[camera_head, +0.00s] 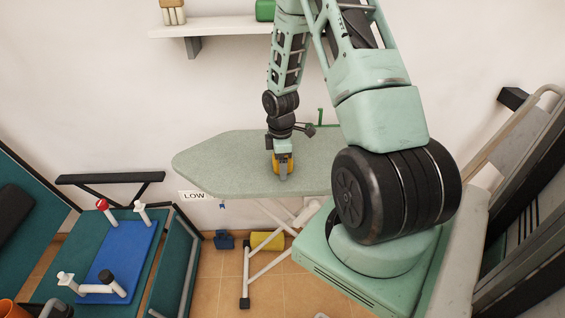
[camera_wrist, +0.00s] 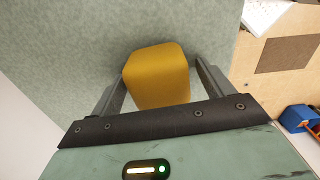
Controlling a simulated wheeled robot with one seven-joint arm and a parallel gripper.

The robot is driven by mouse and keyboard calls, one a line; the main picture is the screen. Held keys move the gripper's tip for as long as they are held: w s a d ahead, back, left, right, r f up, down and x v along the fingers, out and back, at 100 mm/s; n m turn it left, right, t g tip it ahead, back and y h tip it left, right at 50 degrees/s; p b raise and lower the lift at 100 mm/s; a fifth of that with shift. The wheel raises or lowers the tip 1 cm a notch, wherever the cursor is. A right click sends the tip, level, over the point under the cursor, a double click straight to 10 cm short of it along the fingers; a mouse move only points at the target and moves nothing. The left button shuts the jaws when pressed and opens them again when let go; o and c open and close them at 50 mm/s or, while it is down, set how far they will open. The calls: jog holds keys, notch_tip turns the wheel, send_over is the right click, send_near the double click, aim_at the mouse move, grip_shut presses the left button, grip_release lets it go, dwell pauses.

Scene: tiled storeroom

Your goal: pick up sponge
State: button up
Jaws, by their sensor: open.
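A yellow sponge (camera_wrist: 157,75) sits on the grey-green ironing board (camera_head: 225,165). In the head view the sponge (camera_head: 276,163) shows at the end of my arm, partly covered by my gripper (camera_head: 283,172). In the wrist view my gripper (camera_wrist: 160,90) has one finger on each side of the sponge. The fingers are spread, with a small gap visible by the left and right faces.
A green upright piece (camera_head: 320,117) stands near the board's back edge. A teal cart with a blue mat (camera_head: 120,258) is at the lower left. A yellow roll (camera_head: 267,241) lies under the board. A shelf (camera_head: 215,27) is on the wall. The board's left part is clear.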

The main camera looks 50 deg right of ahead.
jog(key=c, duration=1.1)
jog(key=shift+o, duration=0.2)
notch_tip(320, 180, up, 10)
